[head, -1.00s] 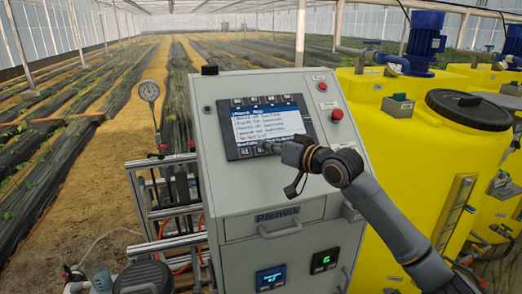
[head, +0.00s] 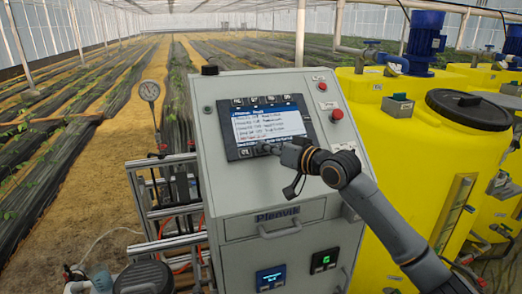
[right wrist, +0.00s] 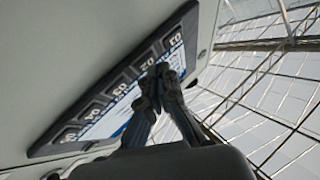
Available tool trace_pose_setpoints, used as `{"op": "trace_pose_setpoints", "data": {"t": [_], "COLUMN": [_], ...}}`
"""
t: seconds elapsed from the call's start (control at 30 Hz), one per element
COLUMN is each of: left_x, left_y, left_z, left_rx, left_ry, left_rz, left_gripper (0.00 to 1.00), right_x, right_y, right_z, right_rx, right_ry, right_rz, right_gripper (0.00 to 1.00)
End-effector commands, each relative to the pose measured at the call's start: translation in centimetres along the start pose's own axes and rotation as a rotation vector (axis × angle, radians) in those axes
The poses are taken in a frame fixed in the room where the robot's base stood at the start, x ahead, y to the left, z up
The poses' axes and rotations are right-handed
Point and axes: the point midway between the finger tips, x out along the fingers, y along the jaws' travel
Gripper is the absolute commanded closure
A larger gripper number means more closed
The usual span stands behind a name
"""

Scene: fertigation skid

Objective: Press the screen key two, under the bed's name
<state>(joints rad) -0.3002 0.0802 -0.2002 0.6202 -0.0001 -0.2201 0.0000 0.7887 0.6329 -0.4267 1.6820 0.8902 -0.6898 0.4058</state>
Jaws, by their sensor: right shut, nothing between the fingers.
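The grey control panel (head: 224,127) has a dark-framed screen (head: 268,127) showing a list of text lines, too small to read surely. Keys run along its upper and lower edges. One lower key (head: 246,153) shows left of my right gripper (head: 270,149); the gripper hides lower keys to its right. In the right wrist view the screen frame (right wrist: 100,98) appears slanted, with a row of numbered keys. The key that looks marked 02 (right wrist: 147,65) is close beside the fingertips (right wrist: 160,72). The fingers are shut and empty; I cannot tell whether they touch a key. My left gripper is not in view.
A red button (head: 337,115) is right of the screen. A drawer handle (head: 281,230) sticks out below. A yellow tank (head: 420,150) stands close on the right.

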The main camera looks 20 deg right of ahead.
Motion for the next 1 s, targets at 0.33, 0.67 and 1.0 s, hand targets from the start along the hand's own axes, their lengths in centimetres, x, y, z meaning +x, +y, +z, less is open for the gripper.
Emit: {"op": "trace_pose_setpoints", "data": {"t": [0.33,0.67,1.0], "left_x": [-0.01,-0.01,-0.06], "left_y": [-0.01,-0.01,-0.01], "left_z": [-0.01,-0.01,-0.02], "left_rx": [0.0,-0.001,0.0], "left_ry": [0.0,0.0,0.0], "left_rz": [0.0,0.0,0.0], "left_gripper": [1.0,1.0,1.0], "right_x": [0.28,0.56,0.58], "right_y": [0.2,0.38,0.4], "right_z": [0.19,0.42,0.46], "right_rx": [0.001,0.001,0.001], "right_ry": [0.0,-0.001,-0.002], "right_rz": [0.0,0.0,0.0], "right_gripper": [1.0,1.0,1.0]}}
